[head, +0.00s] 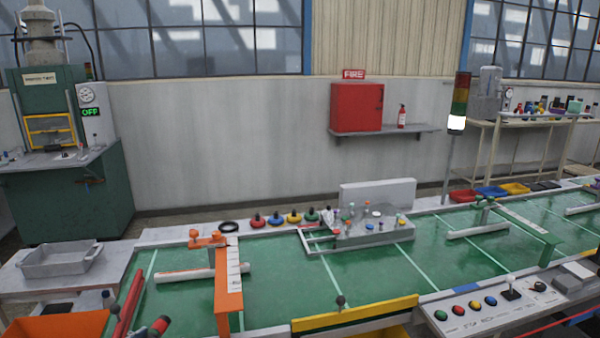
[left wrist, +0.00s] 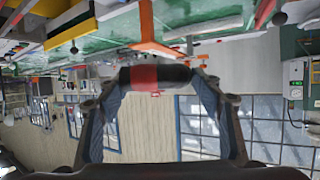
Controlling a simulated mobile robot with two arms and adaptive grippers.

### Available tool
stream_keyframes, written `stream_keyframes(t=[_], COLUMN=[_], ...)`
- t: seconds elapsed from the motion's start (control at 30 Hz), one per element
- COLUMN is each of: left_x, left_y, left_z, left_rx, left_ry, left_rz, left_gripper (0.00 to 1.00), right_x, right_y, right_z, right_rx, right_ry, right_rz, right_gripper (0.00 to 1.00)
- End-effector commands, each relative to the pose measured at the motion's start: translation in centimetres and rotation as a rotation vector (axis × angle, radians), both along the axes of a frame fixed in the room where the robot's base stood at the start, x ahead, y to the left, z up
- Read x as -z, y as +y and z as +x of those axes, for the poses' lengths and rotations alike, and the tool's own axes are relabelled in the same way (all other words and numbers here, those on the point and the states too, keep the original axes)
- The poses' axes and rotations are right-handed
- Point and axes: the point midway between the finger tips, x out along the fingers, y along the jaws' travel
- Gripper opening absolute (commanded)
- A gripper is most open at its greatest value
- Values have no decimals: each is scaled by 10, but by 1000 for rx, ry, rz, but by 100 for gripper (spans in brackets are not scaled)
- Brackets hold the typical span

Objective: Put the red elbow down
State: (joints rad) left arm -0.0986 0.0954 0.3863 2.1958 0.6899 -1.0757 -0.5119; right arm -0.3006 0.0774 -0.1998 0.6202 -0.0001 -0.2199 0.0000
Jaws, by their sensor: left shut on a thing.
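In the left wrist view, which looks upside down, my left gripper (left wrist: 157,80) is shut on a short piece with a red part and black ends, which looks like the red elbow (left wrist: 143,76). The piece spans crosswise between the two fingers, and the fingers cover its ends. It is held in the air, with the bench behind it. In the head view, a red and black piece (head: 160,324) shows at the bottom left beside a slanted red tube (head: 128,302). I cannot tell for sure which is the held elbow. My right gripper is in neither view.
A green-topped bench (head: 285,275) runs across the front. A grey tray (head: 60,263) and an orange bin (head: 60,327) are farther left.

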Motion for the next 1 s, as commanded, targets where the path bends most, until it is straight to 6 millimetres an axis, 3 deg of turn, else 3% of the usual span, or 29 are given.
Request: stream_keyframes(t=[0.3,0.5,0.7,1.0], left_x=[-34,-51,-57,-55], left_y=[-69,-97,-106,-107], left_z=[-72,-112,-128,-122], left_rx=[456,661,735,721], left_ry=[1,2,1,0], left_rz=[7,2,0,-3], left_gripper=[36,36,36,36], right_x=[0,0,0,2], right_y=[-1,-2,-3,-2], right_z=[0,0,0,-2], right_rx=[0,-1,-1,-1], right_ry=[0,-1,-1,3], right_rz=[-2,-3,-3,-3], right_gripper=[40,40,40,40])
